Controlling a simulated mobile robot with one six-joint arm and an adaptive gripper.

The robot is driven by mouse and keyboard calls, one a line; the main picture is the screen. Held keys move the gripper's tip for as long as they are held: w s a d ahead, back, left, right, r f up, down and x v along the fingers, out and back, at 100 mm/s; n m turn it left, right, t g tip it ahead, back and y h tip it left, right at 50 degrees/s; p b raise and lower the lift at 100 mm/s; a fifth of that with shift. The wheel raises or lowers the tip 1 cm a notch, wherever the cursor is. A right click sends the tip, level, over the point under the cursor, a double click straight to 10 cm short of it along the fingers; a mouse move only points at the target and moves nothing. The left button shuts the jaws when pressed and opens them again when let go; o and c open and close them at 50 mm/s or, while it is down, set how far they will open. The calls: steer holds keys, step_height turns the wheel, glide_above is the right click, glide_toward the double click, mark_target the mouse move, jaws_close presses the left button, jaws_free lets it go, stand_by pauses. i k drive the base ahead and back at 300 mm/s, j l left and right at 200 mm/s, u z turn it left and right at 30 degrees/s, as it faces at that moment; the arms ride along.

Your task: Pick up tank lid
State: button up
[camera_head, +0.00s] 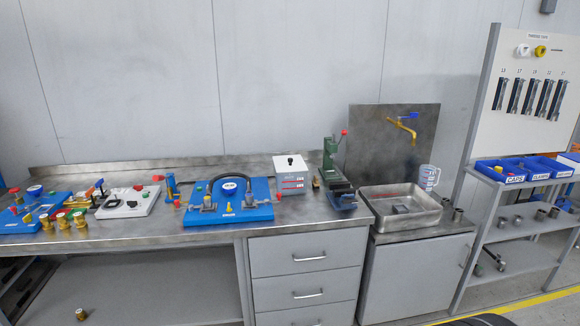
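A grey box-shaped tank (292,184) with red marks on its front stands on the metal bench, right of the middle blue board. My gripper is not in view.
A blue board (205,213) with a black hose is left of the tank. A green press (335,175) stands close at its right. Farther right are a sink (366,193) with a yellow tap (403,126) and a shelf rack (520,190). Floor in front is partly visible.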

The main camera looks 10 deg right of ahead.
mark_target(285, 164)
steer(key=i+j, duration=0.2)
steer(key=i, duration=0.3)
steer(key=i+j+z, duration=0.15)
steer(key=i, duration=0.4)
steer(key=i+j, duration=0.25)
steer(key=i, duration=0.25)
steer(key=i+j+z, duration=0.15)
steer(key=i, duration=0.35)
steer(key=i+j, duration=0.35)
steer(key=i, duration=0.15)
steer(key=z, duration=0.05)
